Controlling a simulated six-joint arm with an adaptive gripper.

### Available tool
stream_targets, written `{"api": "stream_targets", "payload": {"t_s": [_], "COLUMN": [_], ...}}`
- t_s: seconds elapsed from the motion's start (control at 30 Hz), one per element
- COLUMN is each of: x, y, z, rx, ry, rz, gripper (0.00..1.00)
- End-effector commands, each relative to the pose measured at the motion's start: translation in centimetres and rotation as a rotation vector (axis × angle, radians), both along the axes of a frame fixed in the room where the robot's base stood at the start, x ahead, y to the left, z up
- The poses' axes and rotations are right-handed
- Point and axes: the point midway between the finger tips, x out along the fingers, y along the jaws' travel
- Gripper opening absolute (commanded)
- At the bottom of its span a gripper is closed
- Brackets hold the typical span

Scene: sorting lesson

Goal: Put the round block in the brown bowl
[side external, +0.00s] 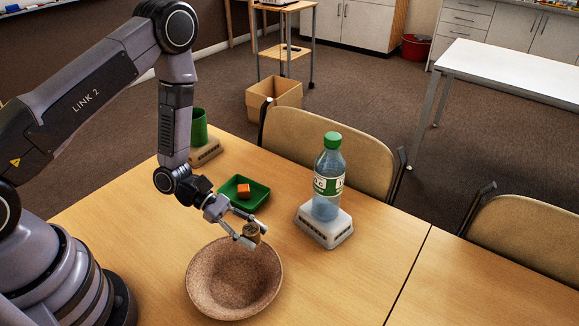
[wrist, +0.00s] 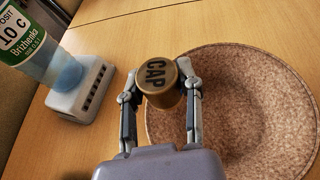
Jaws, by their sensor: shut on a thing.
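The round block (wrist: 158,82) is a small brown cylinder with "CAP" on its top face; it also shows in the side external view (side external: 251,233). My gripper (wrist: 160,96) is shut on it, with one finger on each side. In the side external view my gripper (side external: 249,241) holds it over the far rim area of the brown bowl (side external: 209,285). The bowl is wide, speckled and looks empty. In the wrist view the bowl (wrist: 240,120) lies right of the block, and its left rim is close to the right finger.
A bottle with a green cap (side external: 328,180) stands on a white base (side external: 325,232) to the right. A green tray (side external: 257,202) with an orange cube (side external: 243,190) sits behind my gripper. A green cup (side external: 198,128) stands further back. The table's front right is clear.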

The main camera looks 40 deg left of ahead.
Motion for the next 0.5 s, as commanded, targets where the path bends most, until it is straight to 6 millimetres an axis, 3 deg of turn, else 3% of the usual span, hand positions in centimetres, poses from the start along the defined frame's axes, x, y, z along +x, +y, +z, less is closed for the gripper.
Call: {"api": "stream_targets", "payload": {"t_s": [0.2, 0.5], "x": [0.0, 0.0], "y": [0.0, 0.0], "z": [-2.9, -3.1], "rx": [0.001, 0.001], "ry": [0.001, 0.000], "rz": [-0.001, 0.000], "gripper": [0.13, 0.13]}}
